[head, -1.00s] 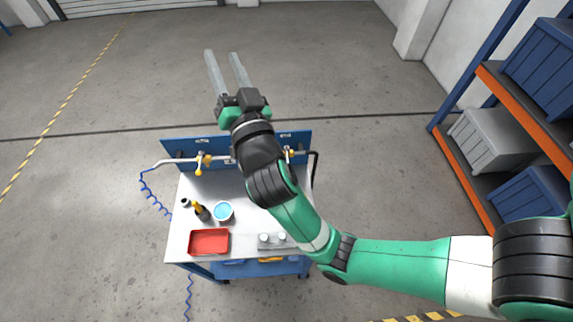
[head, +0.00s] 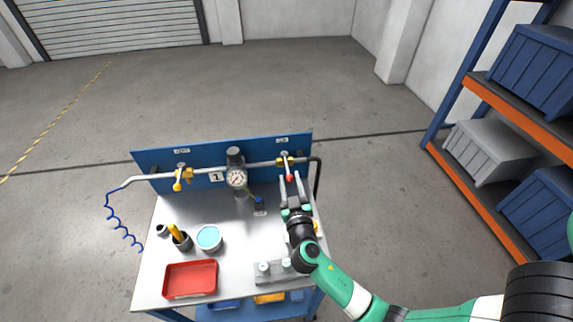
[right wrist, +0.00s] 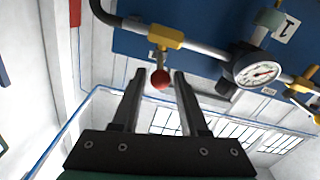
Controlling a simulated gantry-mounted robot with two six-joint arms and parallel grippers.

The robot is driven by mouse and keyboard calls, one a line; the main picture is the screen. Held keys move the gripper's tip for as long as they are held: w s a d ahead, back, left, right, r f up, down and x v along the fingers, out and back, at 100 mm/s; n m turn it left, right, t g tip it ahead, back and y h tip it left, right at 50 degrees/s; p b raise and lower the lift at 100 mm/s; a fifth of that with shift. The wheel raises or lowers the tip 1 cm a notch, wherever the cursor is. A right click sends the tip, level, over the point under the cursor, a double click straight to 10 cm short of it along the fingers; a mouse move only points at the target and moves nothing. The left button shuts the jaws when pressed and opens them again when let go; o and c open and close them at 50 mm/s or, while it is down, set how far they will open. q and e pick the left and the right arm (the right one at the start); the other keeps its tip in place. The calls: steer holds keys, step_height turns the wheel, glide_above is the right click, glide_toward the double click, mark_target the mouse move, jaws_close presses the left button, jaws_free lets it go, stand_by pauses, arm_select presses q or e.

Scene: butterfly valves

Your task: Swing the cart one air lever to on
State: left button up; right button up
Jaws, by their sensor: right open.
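The cart (head: 140,290) has a blue back panel with a number 1 plate (head: 217,176). A grey pipe crosses it with two yellow valves. The right valve (head: 284,161) has a lever ending in a red ball (head: 289,178); it also shows in the right wrist view (right wrist: 160,79). The left valve (head: 186,174) has a yellow-ended lever (head: 178,187). The labels above them are too small to read. My right gripper (head: 291,181) is open. In the right wrist view the red ball appears between its fingertips (right wrist: 160,74); contact cannot be told. My left gripper is out of view.
A gauge (head: 236,178) sits on the pipe between the valves. The cart top holds a red tray (head: 190,279), a blue-topped tin (head: 209,238), a dark cup (head: 181,240) and a grey block (head: 277,272). Shelving (head: 470,180) stands at right.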

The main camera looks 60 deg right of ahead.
mark_target(285, 157)
steer(key=x, duration=0.7)
steer(key=shift+w+d, duration=0.1)
jaws_close()
stand_by(1.1)
